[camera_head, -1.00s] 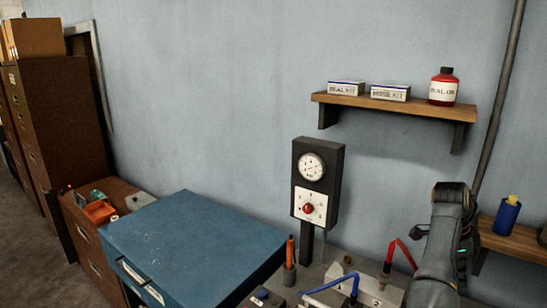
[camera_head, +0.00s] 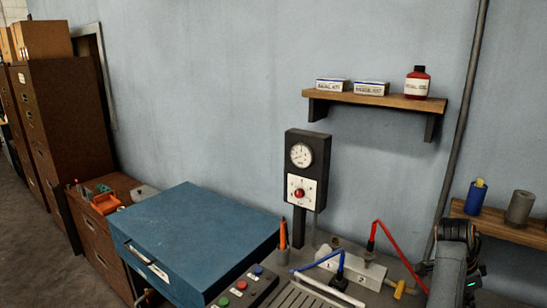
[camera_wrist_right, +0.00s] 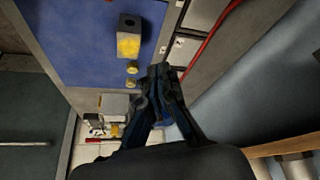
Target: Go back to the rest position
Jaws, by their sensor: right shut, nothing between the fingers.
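My right arm shows at the lower right of the head view, in front of the bench; its gripper is below the frame there. In the right wrist view my right gripper (camera_wrist_right: 160,82) has its fingertips together with nothing between them. It is apart from the blue panel (camera_wrist_right: 85,45) and the yellow-faced block (camera_wrist_right: 129,45) seen beyond it. My left gripper is not in view.
A gauge post (camera_head: 306,170) stands behind the bench, with a red hose (camera_head: 398,255) and blue hose (camera_head: 315,262) nearby. A blue cabinet (camera_head: 190,235) is at left. A wall shelf (camera_head: 375,100) holds two boxes and a red bottle (camera_head: 417,82). A lower shelf (camera_head: 510,232) is at right.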

